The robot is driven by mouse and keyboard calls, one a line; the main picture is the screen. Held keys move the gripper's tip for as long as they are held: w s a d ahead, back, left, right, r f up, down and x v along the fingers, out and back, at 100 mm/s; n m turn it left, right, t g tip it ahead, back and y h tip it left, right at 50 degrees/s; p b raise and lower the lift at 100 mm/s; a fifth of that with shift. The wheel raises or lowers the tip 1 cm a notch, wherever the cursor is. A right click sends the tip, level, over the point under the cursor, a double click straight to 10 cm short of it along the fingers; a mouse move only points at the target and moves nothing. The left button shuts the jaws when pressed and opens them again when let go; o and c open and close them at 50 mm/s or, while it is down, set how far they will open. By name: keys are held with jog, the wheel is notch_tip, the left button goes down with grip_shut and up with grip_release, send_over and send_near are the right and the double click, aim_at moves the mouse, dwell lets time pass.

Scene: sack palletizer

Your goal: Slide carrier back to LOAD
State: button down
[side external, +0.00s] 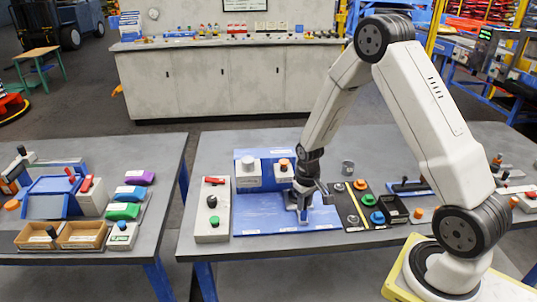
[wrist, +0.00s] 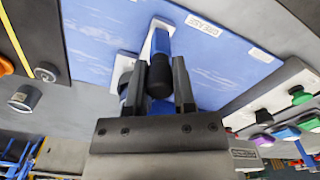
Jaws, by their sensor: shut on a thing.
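My gripper (side external: 304,203) is low over a blue board (side external: 268,222) on the middle table. In the wrist view, my gripper (wrist: 160,70) has its two fingers on either side of a black knob (wrist: 159,82) and is shut on it. The knob ends a blue arm (wrist: 161,42) that seems to belong to the carrier. A pale piece (wrist: 130,62) lies beside it on the board. In the side view, the fingers and wrist hide most of the carrier. I cannot make out a LOAD mark; one label in the wrist view reads GREASE (wrist: 202,25).
A blue box with a white and an orange knob (side external: 284,164) stands behind the board. A grey switch panel (side external: 213,230) is on the left. A dark panel with coloured buttons (side external: 355,211) and a small grey can (side external: 347,167) are on the right.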

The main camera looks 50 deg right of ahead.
jog(key=shift+s+d, duration=2.1)
jog(key=shift+d, duration=0.1)
jog(key=shift+c, duration=1.4)
grip_release()
jog(key=shift+r, duration=0.65)
jog(key=shift+r, duration=0.7)
jog(key=shift+r, duration=0.35)
jog(key=shift+r, duration=0.35)
jog(key=shift+r, duration=0.3)
